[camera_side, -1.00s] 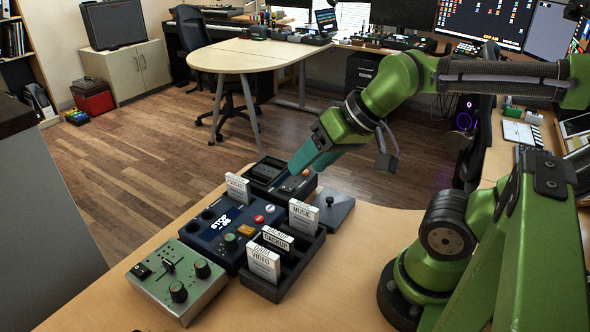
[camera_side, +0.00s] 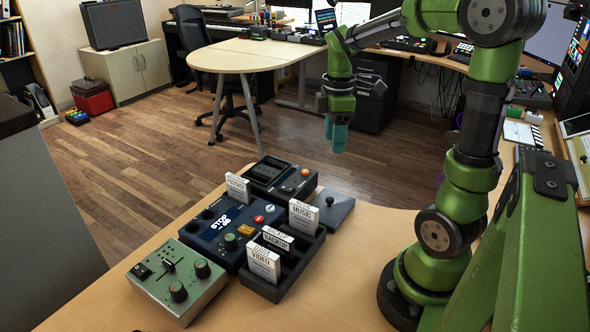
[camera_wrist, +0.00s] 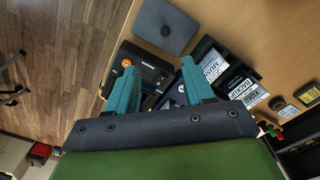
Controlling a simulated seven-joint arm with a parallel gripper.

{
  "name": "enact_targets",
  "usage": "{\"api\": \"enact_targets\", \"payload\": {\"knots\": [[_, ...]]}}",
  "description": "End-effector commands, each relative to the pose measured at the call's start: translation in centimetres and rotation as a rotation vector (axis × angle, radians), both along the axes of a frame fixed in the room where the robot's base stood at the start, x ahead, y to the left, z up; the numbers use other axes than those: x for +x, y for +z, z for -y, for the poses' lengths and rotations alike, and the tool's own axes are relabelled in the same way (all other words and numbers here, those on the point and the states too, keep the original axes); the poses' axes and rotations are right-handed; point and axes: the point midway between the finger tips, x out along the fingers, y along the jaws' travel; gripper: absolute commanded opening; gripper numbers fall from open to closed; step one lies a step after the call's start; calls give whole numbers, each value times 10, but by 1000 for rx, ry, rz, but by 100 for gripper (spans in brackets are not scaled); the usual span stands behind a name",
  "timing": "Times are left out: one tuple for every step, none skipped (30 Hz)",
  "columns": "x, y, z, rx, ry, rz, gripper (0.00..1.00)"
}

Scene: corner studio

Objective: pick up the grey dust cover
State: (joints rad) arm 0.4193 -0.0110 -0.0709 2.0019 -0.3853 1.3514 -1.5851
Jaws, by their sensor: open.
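The grey dust cover (camera_side: 333,207) is a flat square plate with a small dark knob, lying on the wooden table just right of the black device. In the wrist view the dust cover (camera_wrist: 167,27) shows near the top middle, beyond my fingertips. My gripper (camera_side: 337,142) points down with teal fingers, high up and clear of the cover. In the wrist view my gripper (camera_wrist: 158,72) is open, with nothing held between its fingers.
A black card rack (camera_side: 283,283) with upright white cards stands close in front of the cover. A dark blue "STOP" console (camera_side: 214,243), a black device (camera_side: 270,182) and a green knob box (camera_side: 160,297) stand to the left.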

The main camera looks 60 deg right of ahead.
Motion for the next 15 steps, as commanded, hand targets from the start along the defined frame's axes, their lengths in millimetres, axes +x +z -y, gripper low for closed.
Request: {"api": "enact_targets", "payload": {"knots": [[-1,0,-1,4,33,-5,52],[-1,-1,-1,5,48,-7,52],[-2,-4,-2,5,63,-8,52],[-2,-6,-1,6,69,-8,52],[-2,-10,-2,7,72,-9,52],[-2,-17,-2,8,74,-11,52],[-2,-22,-2,8,73,-10,52],[-2,-28,-2,9,72,-11,52],[-3,-38,-3,9,72,-12,52],[-2,-44,-3,10,72,-12,52],[-3,-51,-3,9,72,-12,52],[-3,-60,-3,10,71,-12,52],[-3,-67,-3,10,71,-12,52],[-3,-73,-3,8,71,-12,52],[-3,-82,-3,9,70,-11,52]]}}
